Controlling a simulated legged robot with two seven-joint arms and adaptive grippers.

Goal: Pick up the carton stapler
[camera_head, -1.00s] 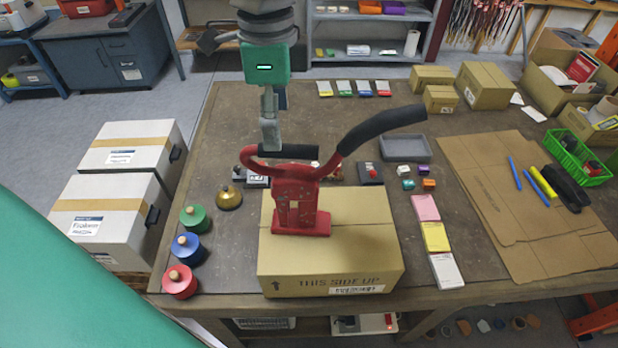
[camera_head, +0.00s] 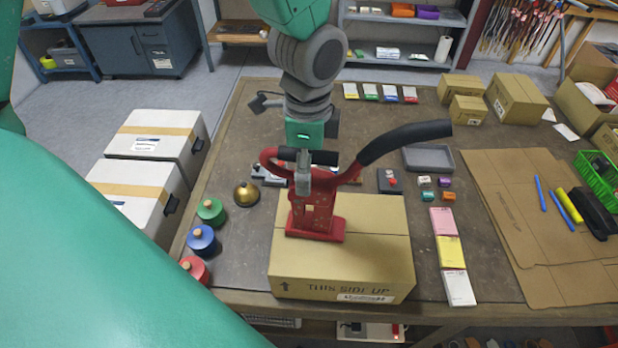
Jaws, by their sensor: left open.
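The red carton stapler (camera_head: 318,213) stands upright on a closed cardboard box (camera_head: 340,255) on the workbench. Its long black lever handle (camera_head: 405,140) points up and to the right, and a shorter black grip (camera_head: 325,157) crosses its top left. My left gripper (camera_head: 303,183) points down at the stapler's top, in front of the short grip, with its fingers at or very near it. It is open; whether it touches the stapler is hard to tell. My right gripper is not in view.
Green, blue and red knobbed weights (camera_head: 202,240) and a brass one (camera_head: 246,194) stand left of the box. Coloured note pads (camera_head: 450,252) lie to its right, near a grey tray (camera_head: 428,158). Flat cardboard (camera_head: 510,225) covers the bench's right side.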

